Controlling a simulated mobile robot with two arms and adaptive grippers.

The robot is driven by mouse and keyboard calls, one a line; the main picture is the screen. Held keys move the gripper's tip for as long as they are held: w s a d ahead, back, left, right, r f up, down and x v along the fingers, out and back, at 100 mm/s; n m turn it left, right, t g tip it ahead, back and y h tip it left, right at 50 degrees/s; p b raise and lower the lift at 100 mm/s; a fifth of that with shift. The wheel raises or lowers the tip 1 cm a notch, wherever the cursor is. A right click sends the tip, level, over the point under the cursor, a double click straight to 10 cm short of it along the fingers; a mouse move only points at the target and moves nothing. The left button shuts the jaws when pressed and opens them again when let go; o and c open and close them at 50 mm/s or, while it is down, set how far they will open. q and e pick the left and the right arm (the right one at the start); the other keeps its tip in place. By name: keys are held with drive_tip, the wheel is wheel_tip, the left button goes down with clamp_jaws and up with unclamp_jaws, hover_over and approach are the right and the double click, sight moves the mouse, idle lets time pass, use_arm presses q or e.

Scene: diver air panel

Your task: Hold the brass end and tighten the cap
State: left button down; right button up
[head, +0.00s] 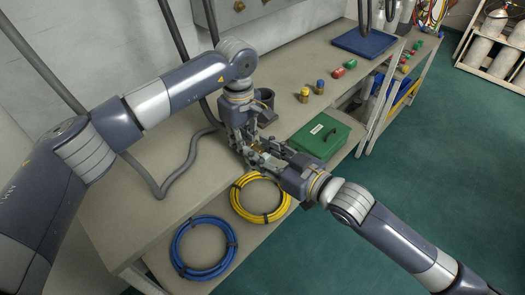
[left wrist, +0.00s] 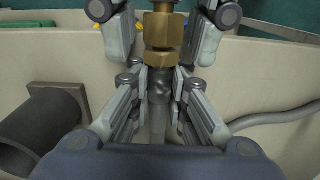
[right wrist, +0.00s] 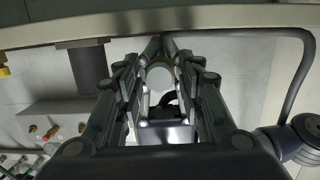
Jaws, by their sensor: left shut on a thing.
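The brass end (left wrist: 160,58) stands upright in the middle of the left wrist view, with a second brass hex part, seemingly the cap (left wrist: 161,28), above it. My left gripper (left wrist: 160,88) is shut on the lower, greyish part of the brass end. My right gripper (head: 259,157) reaches in from the right in the head view, close to the left one. Its fingers stand on both sides of the brass parts, with gaps. A pale round end (right wrist: 160,77) shows between its fingers in the right wrist view. The grippers mostly hide the parts in the head view.
A green box (head: 320,137) stands right of the grippers. A dark cup-like holder (head: 265,98) is behind them. Small coloured-top fittings (head: 304,95) stand farther back.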

drive_tip(key=o, duration=0.4)
drive_tip(key=v, duration=1.2)
